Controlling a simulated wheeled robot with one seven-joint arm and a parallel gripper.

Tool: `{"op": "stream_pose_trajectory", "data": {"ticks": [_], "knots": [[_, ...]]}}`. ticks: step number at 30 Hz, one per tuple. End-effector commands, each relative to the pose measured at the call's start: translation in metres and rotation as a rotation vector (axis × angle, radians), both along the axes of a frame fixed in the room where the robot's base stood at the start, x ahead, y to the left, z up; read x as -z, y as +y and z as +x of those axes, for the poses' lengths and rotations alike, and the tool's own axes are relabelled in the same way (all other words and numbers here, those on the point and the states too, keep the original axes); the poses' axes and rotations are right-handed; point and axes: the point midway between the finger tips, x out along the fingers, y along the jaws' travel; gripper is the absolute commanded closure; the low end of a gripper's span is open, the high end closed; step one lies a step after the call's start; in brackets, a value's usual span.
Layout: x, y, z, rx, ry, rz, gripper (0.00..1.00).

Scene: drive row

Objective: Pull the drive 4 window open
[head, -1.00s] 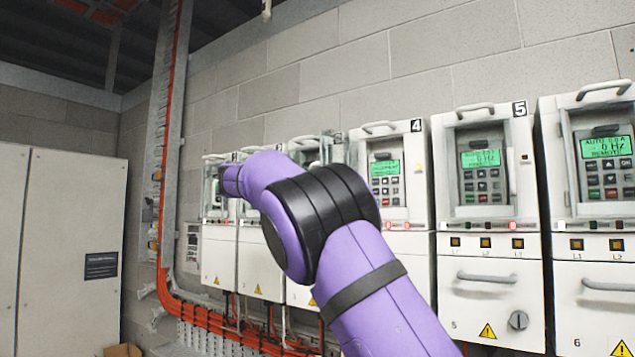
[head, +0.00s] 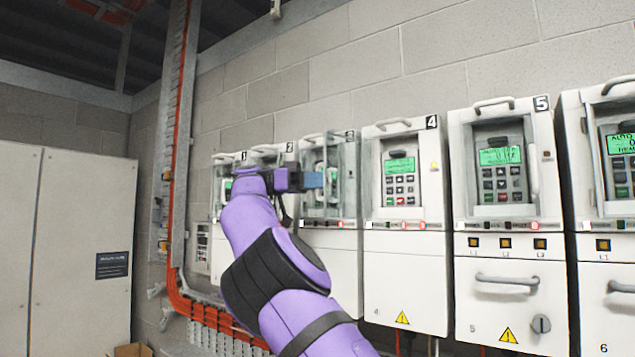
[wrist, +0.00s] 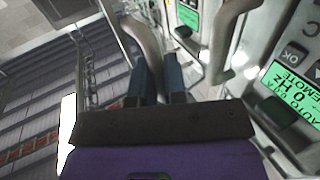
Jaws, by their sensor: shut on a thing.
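Drive 4 (head: 405,225) is the white cabinet marked 4, with a lit green display and bare keypad (head: 399,182) in the head view. A clear window panel (head: 338,205) stands swung out at its left side, in front of drive 3; I take it as the drive 4 window. My gripper (head: 314,180) is at this panel, its blue fingers level with the drive displays. In the wrist view the fingers (wrist: 160,80) are closed around a pale curved handle (wrist: 145,42). The exact contact is partly hidden.
A second pale handle (wrist: 228,35) is close beside my fingers in the wrist view. A grey cabinet (head: 75,240) and orange cables (head: 200,312) are at the left.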

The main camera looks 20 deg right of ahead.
Motion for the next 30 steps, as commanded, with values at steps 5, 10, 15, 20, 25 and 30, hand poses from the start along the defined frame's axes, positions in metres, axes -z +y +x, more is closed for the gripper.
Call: {"op": "stream_pose_trajectory", "data": {"ticks": [5,10,15,20,25,30], "knots": [[0.001,-0.001,0.000,0.002,0.001,0.002,1.00],[0.001,-0.001,0.000,0.002,0.001,0.002,0.74],[0.000,-0.001,0.000,0.001,0.000,0.001,0.63],[0.000,-0.001,0.000,0.001,0.000,0.001,0.63],[-0.007,-0.001,0.000,0.001,-0.002,-0.001,0.63],[-0.020,-0.001,0.000,0.002,-0.002,-0.003,0.63]]}}
